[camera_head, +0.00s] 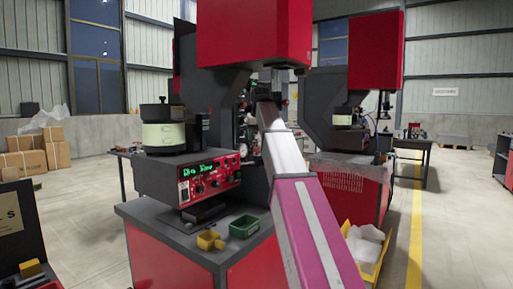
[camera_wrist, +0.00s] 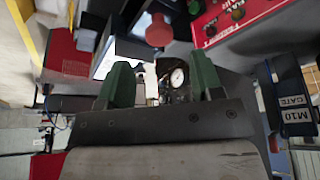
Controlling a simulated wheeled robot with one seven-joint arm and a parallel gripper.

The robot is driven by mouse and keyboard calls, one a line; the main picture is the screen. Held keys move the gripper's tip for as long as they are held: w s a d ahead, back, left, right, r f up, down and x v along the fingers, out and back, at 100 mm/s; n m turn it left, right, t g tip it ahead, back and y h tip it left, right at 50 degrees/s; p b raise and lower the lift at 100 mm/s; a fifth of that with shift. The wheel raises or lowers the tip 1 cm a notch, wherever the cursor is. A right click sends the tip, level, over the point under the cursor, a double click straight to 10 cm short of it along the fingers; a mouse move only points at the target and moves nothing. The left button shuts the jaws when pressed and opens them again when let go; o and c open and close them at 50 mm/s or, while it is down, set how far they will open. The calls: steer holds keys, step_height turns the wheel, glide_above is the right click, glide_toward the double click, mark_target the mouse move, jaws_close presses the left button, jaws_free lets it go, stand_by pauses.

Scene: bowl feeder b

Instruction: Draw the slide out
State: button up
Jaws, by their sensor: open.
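No part is clearly recognisable as the slide. In the head view my arm reaches up to the red-and-black machine (camera_head: 255,30), its end just below the red head. The fingers are too small to make out there. In the wrist view my gripper (camera_wrist: 160,64) has two green fingers spread apart, with nothing held between them. Past and between them show a pale narrow part (camera_wrist: 151,82) and a round white-faced gauge (camera_wrist: 178,77). A round red knob (camera_wrist: 159,31) lies beyond the fingertips. I cannot tell whether the knob belongs to the slide.
A bowl feeder (camera_head: 164,130) stands on a control box with a red panel (camera_head: 210,181), left of my arm. Yellow (camera_head: 210,240) and green (camera_head: 244,227) bins sit on the bench. A block labelled "M10 GATE" (camera_wrist: 292,105) is right of my gripper in the wrist view.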

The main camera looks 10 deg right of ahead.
steer(key=x, duration=0.5)
steer(key=shift+w+f, duration=0.1)
steer(key=shift+f, duration=0.2)
